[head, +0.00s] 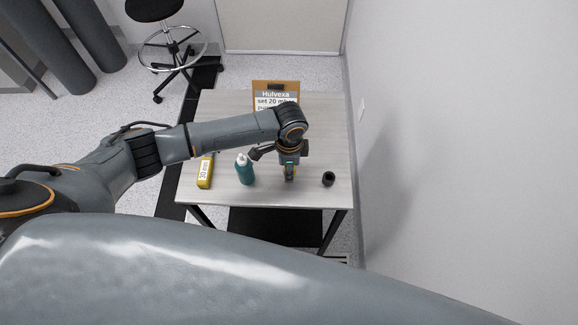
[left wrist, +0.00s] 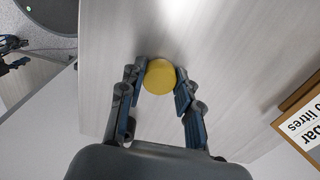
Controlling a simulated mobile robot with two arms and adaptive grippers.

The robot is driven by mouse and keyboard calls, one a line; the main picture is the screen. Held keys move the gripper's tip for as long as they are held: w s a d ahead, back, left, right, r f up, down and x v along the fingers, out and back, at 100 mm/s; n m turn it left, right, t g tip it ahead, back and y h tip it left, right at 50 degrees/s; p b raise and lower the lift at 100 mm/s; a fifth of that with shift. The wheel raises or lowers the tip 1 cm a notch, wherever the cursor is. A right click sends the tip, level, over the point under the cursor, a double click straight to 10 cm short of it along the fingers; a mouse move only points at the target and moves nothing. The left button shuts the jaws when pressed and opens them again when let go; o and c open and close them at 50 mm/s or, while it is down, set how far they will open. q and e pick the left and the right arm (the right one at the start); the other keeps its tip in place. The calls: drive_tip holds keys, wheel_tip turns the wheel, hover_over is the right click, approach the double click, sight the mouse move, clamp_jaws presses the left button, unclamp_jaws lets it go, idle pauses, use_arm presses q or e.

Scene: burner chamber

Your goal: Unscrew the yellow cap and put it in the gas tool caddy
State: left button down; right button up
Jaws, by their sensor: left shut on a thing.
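The yellow cap (left wrist: 160,77) shows in the left wrist view as a round yellow disc between the fingertips of my left gripper (left wrist: 158,82). The fingers are shut on it from both sides. No caddy can be made out in either view. My right gripper is not in view.
On the table (head: 225,120) stand a yellow labelled block (head: 205,172), a teal bottle (head: 244,172) just left of the gripper and a small black cylinder (head: 328,179) to its right. A clipboard sign (head: 275,92) stands at the back. A wall is close on the right.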

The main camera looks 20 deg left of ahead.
use_arm(q)
drive_tip(key=shift+s+f, duration=0.25)
drive_tip(key=shift+f, duration=0.2)
drive_tip(key=shift+s+f+b, duration=0.25)
drive_tip(key=shift+f+b, duration=0.05)
drive_tip(key=shift+b, duration=0.05)
drive_tip(key=c, duration=0.9)
unclamp_jaws()
drive_tip(key=shift+c, duration=0.2)
drive_tip(key=shift+o, duration=0.5)
drive_tip(key=shift+w+f, duration=0.2)
drive_tip(key=shift+w, duration=0.15)
drive_tip(key=shift+r, duration=0.2)
